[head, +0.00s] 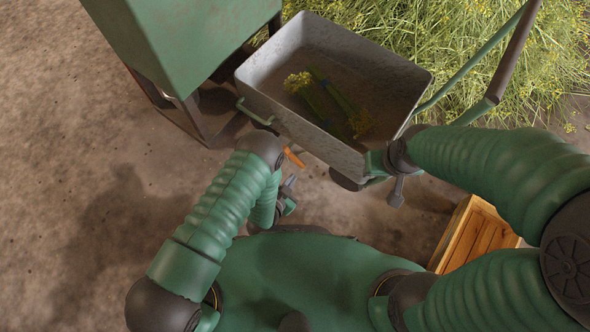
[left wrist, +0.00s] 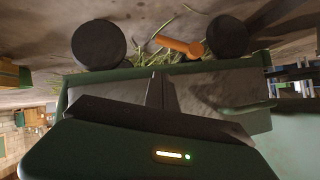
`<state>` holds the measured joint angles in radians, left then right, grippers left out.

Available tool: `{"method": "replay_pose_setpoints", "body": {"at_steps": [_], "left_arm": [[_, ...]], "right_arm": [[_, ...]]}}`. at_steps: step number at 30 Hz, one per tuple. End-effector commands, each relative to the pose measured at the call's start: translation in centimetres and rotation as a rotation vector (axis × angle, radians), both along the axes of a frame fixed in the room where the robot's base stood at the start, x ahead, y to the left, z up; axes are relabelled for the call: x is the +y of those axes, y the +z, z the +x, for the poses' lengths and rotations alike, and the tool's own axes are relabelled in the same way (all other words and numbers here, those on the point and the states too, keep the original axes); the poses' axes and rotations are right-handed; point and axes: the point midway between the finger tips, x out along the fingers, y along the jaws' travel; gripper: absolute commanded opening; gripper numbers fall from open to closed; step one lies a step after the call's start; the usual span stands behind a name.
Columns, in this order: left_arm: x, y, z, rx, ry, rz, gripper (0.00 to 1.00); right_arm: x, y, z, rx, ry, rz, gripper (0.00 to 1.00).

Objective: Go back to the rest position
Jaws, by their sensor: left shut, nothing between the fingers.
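My left arm is folded, with its elbow near the cart. The left gripper (head: 289,183) is small in the head view, beside my body and below the cart's near edge. Its fingers are shut with nothing between them. My right arm comes in from the right and ends at the cart's lower right corner. The right gripper (head: 396,190) is partly hidden by its wrist, and its jaw opening is unclear. The grey cart tub (head: 285,40) holds green bunches with yellow flowers (head: 298,82); blue bands show on them.
A green cabinet-like unit (head: 185,40) stands at upper left. Flowering plants (head: 455,50) fill the upper right. A wooden crate (head: 463,215) sits at lower right, near my right arm. An orange piece (head: 293,157) shows beside the left elbow. Bare floor lies at left.

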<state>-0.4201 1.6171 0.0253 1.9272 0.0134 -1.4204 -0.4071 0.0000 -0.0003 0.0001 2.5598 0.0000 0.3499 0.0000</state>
Motion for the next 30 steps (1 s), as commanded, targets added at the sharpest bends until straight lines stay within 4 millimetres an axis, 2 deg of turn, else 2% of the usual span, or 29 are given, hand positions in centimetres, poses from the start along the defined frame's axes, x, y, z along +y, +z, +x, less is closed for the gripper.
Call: {"method": "replay_pose_setpoints", "body": {"at_steps": [15, 17, 19, 23, 25, 27, 30], "left_arm": [[0.2, 0.1, -0.4, 0.001, 0.0, 0.001, 0.0], [0.2, 0.4, 0.0, 0.005, 0.005, -0.001, 0.0], [0.3, 1.5, 1.2, 0.026, 0.024, -0.003, 0.0], [1.8, 6.0, 4.9, 0.132, 0.108, -0.007, 0.0], [3.5, 9.4, 6.2, 0.215, 0.173, -0.01, 0.0], [5.6, 12.8, 6.7, 0.299, 0.241, -0.014, 0.0], [8.8, 17.7, 5.6, 0.418, 0.343, -0.021, 0.0]], "right_arm": [[0.0, 0.1, 0.0, 0.001, 0.0, 0.0, 0.38], [0.0, 0.1, 0.0, 0.001, 0.0, 0.0, 0.38], [0.0, 0.2, 0.0, 0.001, 0.0, 0.0, 0.38], [0.0, 0.2, 0.0, 0.001, 0.0, 0.0, 0.38], [0.0, 0.2, 0.0, 0.001, 0.0, 0.0, 0.38], [0.0, 0.1, 0.0, 0.001, 0.0, 0.0, 0.38], [0.0, 0.1, 0.0, 0.001, 0.0, 0.0, 0.38]]}}
